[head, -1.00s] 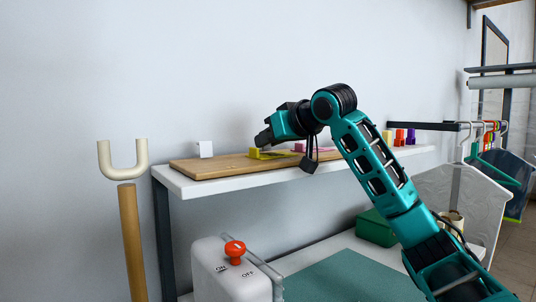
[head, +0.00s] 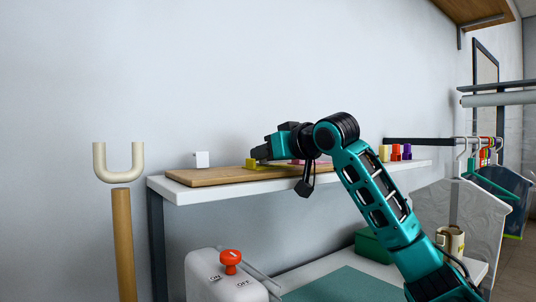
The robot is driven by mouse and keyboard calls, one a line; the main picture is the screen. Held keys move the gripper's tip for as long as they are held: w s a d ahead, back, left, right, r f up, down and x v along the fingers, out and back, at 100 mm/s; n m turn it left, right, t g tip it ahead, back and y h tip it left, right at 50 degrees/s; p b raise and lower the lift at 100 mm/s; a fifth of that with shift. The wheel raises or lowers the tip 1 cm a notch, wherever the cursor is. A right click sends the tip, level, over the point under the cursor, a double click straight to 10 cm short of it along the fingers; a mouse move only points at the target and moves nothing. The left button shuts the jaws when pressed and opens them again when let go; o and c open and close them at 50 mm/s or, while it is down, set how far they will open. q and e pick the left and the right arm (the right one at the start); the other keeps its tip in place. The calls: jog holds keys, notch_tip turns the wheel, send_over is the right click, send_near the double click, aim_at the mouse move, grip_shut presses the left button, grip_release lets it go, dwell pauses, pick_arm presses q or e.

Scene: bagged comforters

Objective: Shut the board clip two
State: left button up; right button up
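A wooden board (head: 205,177) lies on the white shelf. A yellow clip (head: 252,164) sits on it, and a pink clip (head: 297,162) shows behind my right gripper, mostly hidden. Nothing marks which one is clip two. My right gripper (head: 258,153) points left just above the yellow clip, and its fingertips overlap the clip in the picture. I cannot tell whether they touch it or how far apart they are. My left gripper is out of view.
Below are a switch box with a red knob (head: 231,257), a green box (head: 372,244) and a mug (head: 450,241). Hangers and bags hang at right.

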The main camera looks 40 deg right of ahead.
jog(key=shift+o, duration=1)
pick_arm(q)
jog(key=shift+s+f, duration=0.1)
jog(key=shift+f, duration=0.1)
pick_arm(e)
jog(key=shift+s, duration=0.1)
pick_arm(q)
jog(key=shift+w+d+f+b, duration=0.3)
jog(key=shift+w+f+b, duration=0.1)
jog(key=shift+b, duration=0.7)
pick_arm(e)
jog(key=v, duration=1.2)
jog(key=shift+s, duration=0.3)
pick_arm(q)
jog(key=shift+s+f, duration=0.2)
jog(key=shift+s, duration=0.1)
pick_arm(e)
jog(key=shift+a+r, duration=0.1)
jog(key=shift+r, duration=0.05)
